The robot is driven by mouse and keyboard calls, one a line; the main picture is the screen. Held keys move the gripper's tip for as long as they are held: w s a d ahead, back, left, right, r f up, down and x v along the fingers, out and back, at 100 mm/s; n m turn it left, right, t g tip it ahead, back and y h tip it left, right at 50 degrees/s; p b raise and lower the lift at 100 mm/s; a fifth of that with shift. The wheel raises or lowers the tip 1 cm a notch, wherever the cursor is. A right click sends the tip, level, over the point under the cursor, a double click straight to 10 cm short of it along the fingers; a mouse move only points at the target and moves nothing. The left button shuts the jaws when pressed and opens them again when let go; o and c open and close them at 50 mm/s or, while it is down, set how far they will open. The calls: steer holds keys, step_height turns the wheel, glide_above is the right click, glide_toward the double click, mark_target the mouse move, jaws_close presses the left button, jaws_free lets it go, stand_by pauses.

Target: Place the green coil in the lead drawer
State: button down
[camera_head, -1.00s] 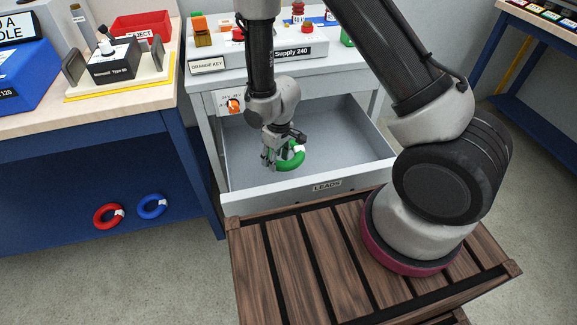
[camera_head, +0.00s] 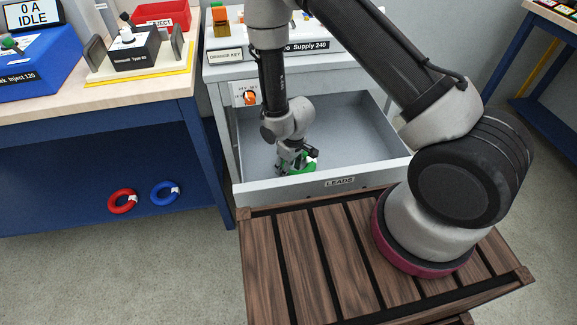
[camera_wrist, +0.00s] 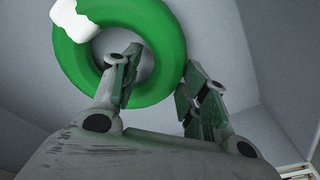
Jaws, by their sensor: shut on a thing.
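The green coil (camera_head: 308,167) is a ring with a white band. It is in my gripper (camera_head: 290,162), inside the open drawer labelled LEADS (camera_head: 340,182). In the wrist view the green coil (camera_wrist: 172,55) fills the upper left, and one finger of my gripper (camera_wrist: 160,90) passes through its hole while the other is outside the ring. The gripper is shut on the ring's side. The coil is low in the drawer near its front left; I cannot tell whether it touches the drawer floor.
The red coil (camera_head: 122,201) and blue coil (camera_head: 164,193) lie on the lower left, at the blue bench (camera_head: 90,170). The power supply unit (camera_head: 320,42) stands on the cabinet above the drawer. The drawer's right side is empty.

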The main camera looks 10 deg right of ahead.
steer(key=c, duration=0.8)
jaws_free()
steer(key=shift+o, duration=0.2)
step_height(320, 180, up, 12)
steer(key=s, duration=0.1)
steer(key=shift+d+r, duration=0.15)
steer(key=shift+d, duration=0.3)
steer(key=d+r+m+t, duration=0.1)
steer(key=d+r, duration=0.3)
steer(key=r, duration=0.3)
steer(key=d+r+m, duration=0.1)
steer(key=d+r, duration=0.3)
steer(key=r, duration=0.4)
steer(key=d+r+m+t, duration=0.1)
steer(key=d+r+m, duration=0.1)
steer(key=d+r, duration=0.35)
steer(key=s+d+r+m, duration=0.1)
steer(key=s+d+r, duration=0.2)
steer(key=s+r, duration=0.2)
steer(key=s+d+r+m, duration=0.1)
steer(key=s+d+r, duration=0.2)
steer(key=s+r, duration=0.3)
steer(key=s+d+r+m+t, duration=0.1)
steer(key=s+d+r, duration=0.2)
steer(key=s+r, duration=0.2)
steer(key=shift+s+d+r+m+h, duration=0.15)
steer(key=shift+s+r+m+h, duration=0.2)
steer(key=shift+s, duration=0.9)
